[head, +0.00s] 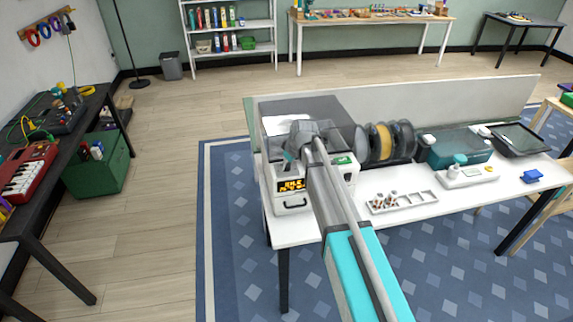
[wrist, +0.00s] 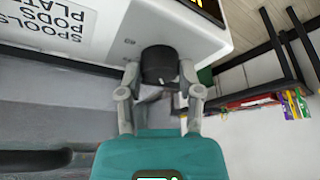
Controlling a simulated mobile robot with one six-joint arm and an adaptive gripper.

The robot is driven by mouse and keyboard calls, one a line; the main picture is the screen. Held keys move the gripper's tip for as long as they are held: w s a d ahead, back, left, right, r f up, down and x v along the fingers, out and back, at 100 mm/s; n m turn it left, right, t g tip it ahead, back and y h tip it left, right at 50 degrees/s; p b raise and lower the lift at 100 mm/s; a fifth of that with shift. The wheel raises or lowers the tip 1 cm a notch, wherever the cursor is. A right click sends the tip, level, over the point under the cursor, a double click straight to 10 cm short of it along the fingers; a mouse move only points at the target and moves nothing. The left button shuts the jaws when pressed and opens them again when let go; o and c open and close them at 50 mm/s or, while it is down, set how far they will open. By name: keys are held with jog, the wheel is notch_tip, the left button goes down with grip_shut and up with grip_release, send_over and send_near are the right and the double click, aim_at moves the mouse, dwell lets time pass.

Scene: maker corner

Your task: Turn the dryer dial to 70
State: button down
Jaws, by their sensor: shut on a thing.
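The dryer (head: 288,205) is a white box with a dark lid and an orange-lit display (head: 291,185), at the left end of the white table. I cannot read the display's digits surely. In the wrist view the dial (wrist: 158,64) is a round black knob on the dryer's white front (wrist: 112,40), with a small light mark on its rim. My gripper (wrist: 160,76) is shut on the dial, one finger on each side of it. In the head view my arm covers part of the dryer and hides the dial.
Filament spools (head: 384,142) stand right of the dryer. A compartment tray (head: 410,203) with small parts lies in front of them. A teal-topped bin (head: 459,150) and a dark tray (head: 519,139) are farther right. A low grey panel (head: 470,104) backs the table.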

jog(key=shift+c, duration=1.3)
grip_release()
jog(key=shift+r, duration=0.1)
jog(key=p+v, duration=1.2)
jog(key=v, duration=0.1)
jog(key=shift+r+p, duration=0.35)
jog(key=shift+p, duration=0.05)
